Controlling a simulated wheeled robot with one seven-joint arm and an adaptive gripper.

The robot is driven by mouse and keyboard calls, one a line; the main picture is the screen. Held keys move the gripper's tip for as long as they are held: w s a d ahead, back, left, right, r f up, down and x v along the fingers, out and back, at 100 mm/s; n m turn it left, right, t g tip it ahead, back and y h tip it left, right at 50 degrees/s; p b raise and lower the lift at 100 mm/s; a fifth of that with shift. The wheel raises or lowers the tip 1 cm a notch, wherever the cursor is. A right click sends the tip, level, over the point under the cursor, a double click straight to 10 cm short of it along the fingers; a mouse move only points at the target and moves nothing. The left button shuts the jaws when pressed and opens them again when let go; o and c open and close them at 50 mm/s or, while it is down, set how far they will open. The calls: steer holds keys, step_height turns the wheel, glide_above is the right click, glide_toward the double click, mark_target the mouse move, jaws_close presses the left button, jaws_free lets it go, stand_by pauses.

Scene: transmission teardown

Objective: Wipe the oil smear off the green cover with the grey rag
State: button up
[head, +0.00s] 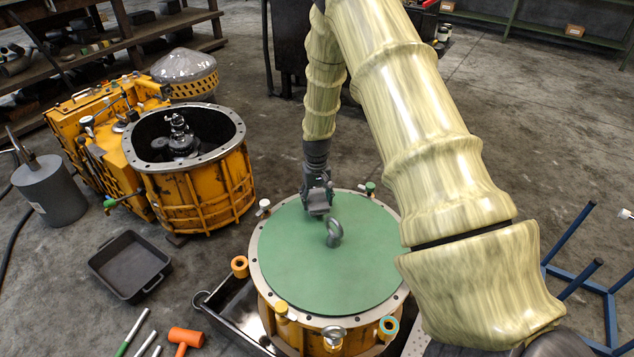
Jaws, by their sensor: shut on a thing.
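The green cover (290,258) is a round flat disc lying on top of the orange ringed housing (264,312). A grey lifting eye (334,233) stands near its middle. My gripper (317,190) points down over the far edge of the cover, behind the eye. It is shut on a small grey bundle that looks like the grey rag (318,207). The rag is at or just above the cover; I cannot tell if it touches. No oil smear can be made out on the visible green surface; the rag and my arm may hide part of it.
An open yellow gearbox (200,185) stands at left, with a black tray (130,266) in front. An orange mallet (185,338) lies front left. A blue frame (590,285) stands at right.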

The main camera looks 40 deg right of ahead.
steer(key=shift+r+p, duration=1.95)
steer(key=shift+r, duration=0.55)
